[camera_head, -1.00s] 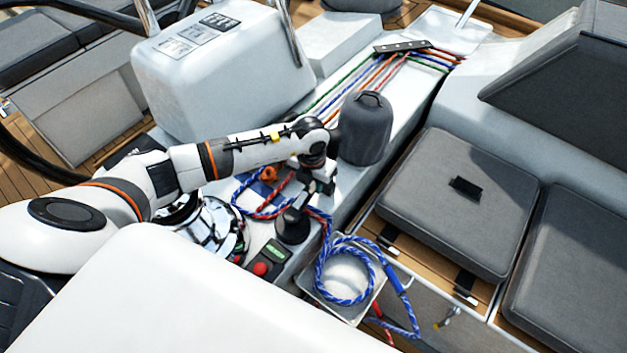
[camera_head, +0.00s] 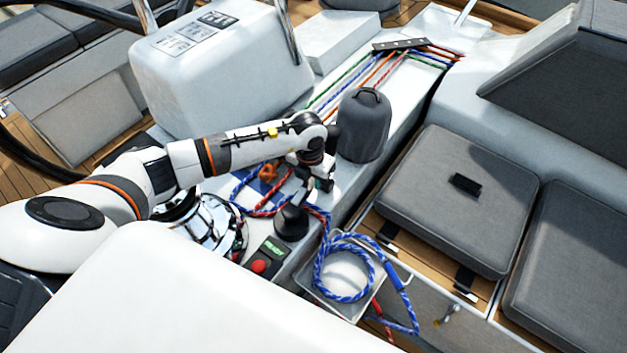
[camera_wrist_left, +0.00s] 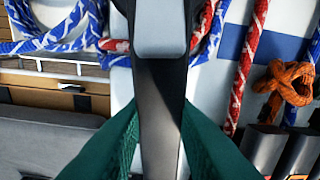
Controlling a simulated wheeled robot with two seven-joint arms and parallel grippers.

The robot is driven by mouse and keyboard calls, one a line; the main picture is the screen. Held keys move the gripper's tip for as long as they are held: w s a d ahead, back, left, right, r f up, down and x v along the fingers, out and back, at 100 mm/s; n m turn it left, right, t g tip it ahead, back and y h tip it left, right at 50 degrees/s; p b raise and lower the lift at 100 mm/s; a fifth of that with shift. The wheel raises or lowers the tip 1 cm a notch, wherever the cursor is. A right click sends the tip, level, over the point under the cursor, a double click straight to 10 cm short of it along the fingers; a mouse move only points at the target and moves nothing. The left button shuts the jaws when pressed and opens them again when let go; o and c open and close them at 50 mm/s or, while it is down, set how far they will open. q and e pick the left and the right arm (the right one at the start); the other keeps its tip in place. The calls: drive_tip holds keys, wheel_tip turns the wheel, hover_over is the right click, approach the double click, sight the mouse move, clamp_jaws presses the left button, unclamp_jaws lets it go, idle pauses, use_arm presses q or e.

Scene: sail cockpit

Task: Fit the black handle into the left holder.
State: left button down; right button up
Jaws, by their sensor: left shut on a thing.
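The black handle (camera_wrist_left: 160,105) shows in the left wrist view as a long dark piece below a rounded grey part. My left gripper (camera_wrist_left: 158,125) is shut on it, with a green finger on each side. In the head view my left gripper (camera_head: 322,172) is small and partly hidden by its own wrist. It is beside the grey covered winch. A black, wide-based piece (camera_head: 291,222) stands below it; I cannot tell whether this belongs to the handle. I cannot make out the left holder with certainty. My right gripper is not in view.
The grey cover (camera_head: 365,125) stands close to the wrist. A shiny winch (camera_head: 212,225) and a red-button panel (camera_head: 262,266) are nearby. Blue rope (camera_head: 350,292) lies coiled over a tray at the front. An orange knot (camera_wrist_left: 288,85) and dark cylinders (camera_wrist_left: 264,145) lie right in the wrist view.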

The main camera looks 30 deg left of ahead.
use_arm(q)
drive_tip(key=shift+s+d+f, duration=0.25)
drive_tip(key=shift+s+f, duration=0.05)
drive_tip(key=shift+f, duration=0.2)
drive_tip(key=shift+s+d+f, duration=0.2)
drive_tip(key=shift+s+f, duration=0.05)
drive_tip(key=shift+f, duration=0.25)
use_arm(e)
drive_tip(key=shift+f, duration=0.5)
use_arm(q)
drive_tip(key=shift+r, duration=0.2)
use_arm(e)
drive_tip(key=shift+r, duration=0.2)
use_arm(q)
drive_tip(key=shift+w+a+r+p, duration=0.1)
drive_tip(key=shift+r+p, duration=0.2)
drive_tip(key=shift+r, duration=0.05)
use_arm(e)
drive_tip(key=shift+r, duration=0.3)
use_arm(q)
drive_tip(key=shift+w+a+r, duration=0.15)
drive_tip(key=shift+a+r, duration=0.05)
drive_tip(key=shift+a, duration=0.05)
